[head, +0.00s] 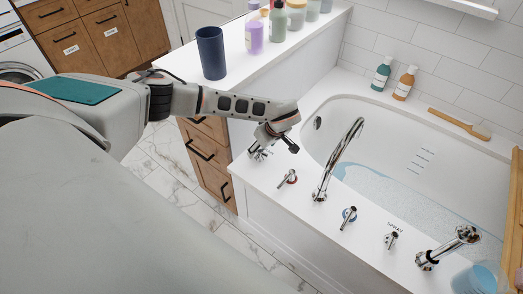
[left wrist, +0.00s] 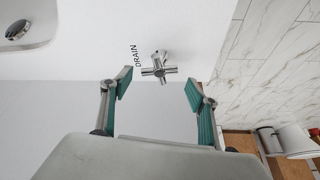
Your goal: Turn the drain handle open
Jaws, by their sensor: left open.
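The drain handle (left wrist: 160,68) is a small chrome cross-shaped handle on the white tub deck, beside the printed word DRAIN (left wrist: 138,55). It shows in the left wrist view just beyond and between my left fingertips (left wrist: 158,88). The teal-padded fingers are spread wide, with nothing between them. In the head view my left gripper (head: 277,146) hangs over the near left corner of the deck, and the drain handle (head: 257,153) is partly hidden beside it. I cannot tell the exact gap. My right gripper is in neither view.
The bathtub (head: 385,150) holds bluish water. A red-marked tap handle (head: 288,178), the tall spout (head: 336,160) and a blue-marked handle (head: 348,216) stand along the deck to the right. A dark cup (head: 211,55) and several bottles stand on the counter behind my arm.

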